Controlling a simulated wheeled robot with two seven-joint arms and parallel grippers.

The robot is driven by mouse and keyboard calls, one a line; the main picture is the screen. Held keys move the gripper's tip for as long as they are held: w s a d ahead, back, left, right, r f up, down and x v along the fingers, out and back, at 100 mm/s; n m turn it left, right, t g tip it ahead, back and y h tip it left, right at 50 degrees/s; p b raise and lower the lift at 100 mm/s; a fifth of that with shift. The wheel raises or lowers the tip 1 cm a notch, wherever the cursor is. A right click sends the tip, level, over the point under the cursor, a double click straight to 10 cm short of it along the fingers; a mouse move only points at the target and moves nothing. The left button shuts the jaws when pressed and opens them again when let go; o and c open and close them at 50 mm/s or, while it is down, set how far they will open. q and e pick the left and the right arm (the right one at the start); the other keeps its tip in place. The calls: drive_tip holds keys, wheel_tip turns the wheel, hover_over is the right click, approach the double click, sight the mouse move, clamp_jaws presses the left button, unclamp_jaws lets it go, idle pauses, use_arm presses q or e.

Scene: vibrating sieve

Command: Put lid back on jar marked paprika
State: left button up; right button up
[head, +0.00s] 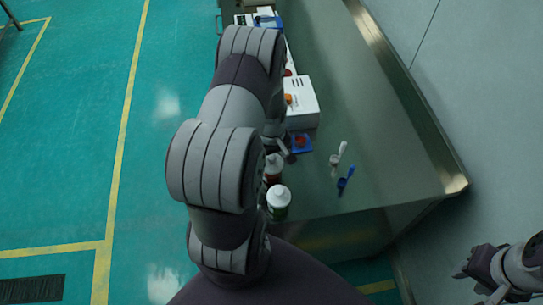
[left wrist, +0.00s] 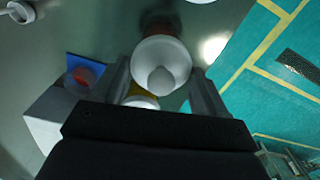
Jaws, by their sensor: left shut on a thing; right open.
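A jar with a red-brown body (head: 271,181) and a white lid (head: 274,163) stands near the bench's left edge, partly behind my arm. In the left wrist view, the white knobbed lid (left wrist: 162,62) is between my left gripper's fingers (left wrist: 160,78), with the red body (left wrist: 164,27) beyond it. My left gripper is shut on this lid; whether it sits fully on the jar I cannot tell. In the head view my arm mostly hides this gripper. No label is readable. My right gripper (head: 476,275) is open and empty at the lower right, away from the bench.
A green-labelled jar with a white lid (head: 278,198) stands nearer. A yellow jar (left wrist: 134,90) shows beside the held lid. A white device (head: 301,104) and a blue pad (head: 300,143) lie beyond. White (head: 338,156) and blue (head: 346,182) scoops lie right; the bench's right side is clear.

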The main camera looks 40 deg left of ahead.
idle(0.4)
use_arm(q)
drive_tip(key=o, duration=1.1)
wheel_tip(320, 180, up, 7)
drive_tip(key=p, duration=0.6)
clamp_jaws()
